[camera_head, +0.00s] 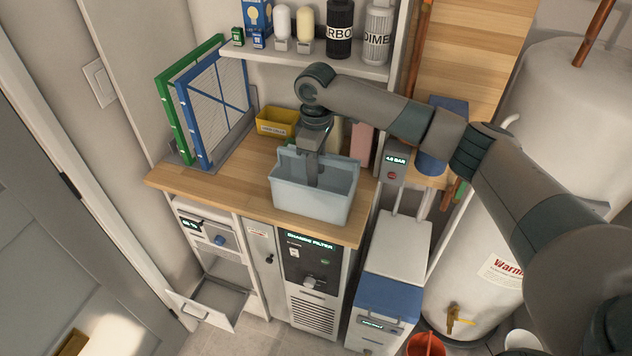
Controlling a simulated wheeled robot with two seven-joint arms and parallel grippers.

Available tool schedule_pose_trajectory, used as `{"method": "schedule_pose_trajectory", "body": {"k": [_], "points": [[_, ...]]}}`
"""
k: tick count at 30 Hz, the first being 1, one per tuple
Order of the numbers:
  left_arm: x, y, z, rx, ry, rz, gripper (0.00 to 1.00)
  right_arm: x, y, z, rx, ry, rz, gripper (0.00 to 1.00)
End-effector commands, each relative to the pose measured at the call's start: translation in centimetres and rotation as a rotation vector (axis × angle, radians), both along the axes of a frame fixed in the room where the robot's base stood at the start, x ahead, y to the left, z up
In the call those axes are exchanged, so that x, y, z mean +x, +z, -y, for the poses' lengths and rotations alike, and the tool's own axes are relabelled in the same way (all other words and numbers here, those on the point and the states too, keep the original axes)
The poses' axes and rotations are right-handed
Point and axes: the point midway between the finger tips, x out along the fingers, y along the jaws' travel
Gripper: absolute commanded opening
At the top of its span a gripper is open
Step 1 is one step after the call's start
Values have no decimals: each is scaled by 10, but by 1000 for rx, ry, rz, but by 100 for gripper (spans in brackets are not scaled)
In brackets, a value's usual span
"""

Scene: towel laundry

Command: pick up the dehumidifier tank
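A pale blue-grey open-topped tank (318,204), which looks like the dehumidifier tank, stands upright on the wooden counter (230,196), close to its front edge. My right gripper (313,178) points straight down into the tank's open top. Its finger part reaches below the rim, near the middle of the tank. The tank's front wall and my own wrist hide the fingertips, so I cannot tell whether they touch or grip anything. My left gripper is not in view.
A yellow bin (277,122) and blue and green framed filters (211,110) stand behind on the counter. A shelf (305,62) with bottles hangs above. A white boiler (475,280) stands at right.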

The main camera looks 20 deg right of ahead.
Motion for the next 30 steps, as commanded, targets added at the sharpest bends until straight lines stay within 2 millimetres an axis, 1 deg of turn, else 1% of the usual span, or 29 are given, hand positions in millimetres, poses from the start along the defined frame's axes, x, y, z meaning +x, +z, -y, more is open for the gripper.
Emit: {"method": "schedule_pose_trajectory", "body": {"k": [11, 12, 13, 14, 15, 16, 30], "points": [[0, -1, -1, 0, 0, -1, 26, 0, 0, 0, -1, 0, -1, 31], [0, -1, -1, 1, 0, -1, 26, 0, 0, 0, 0, 0, 0, 26], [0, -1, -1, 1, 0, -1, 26, 0, 0, 0, -1, 0, -1, 19], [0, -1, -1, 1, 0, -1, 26, 0, 0, 0, -1, 0, -1, 12], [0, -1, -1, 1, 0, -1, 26, 0, 0, 0, -1, 0, -1, 3], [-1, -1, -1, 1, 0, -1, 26, 0, 0, 0, -1, 0, -1, 0], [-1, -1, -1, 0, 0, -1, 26, 0, 0, 0, -1, 0, -1, 0]]}}
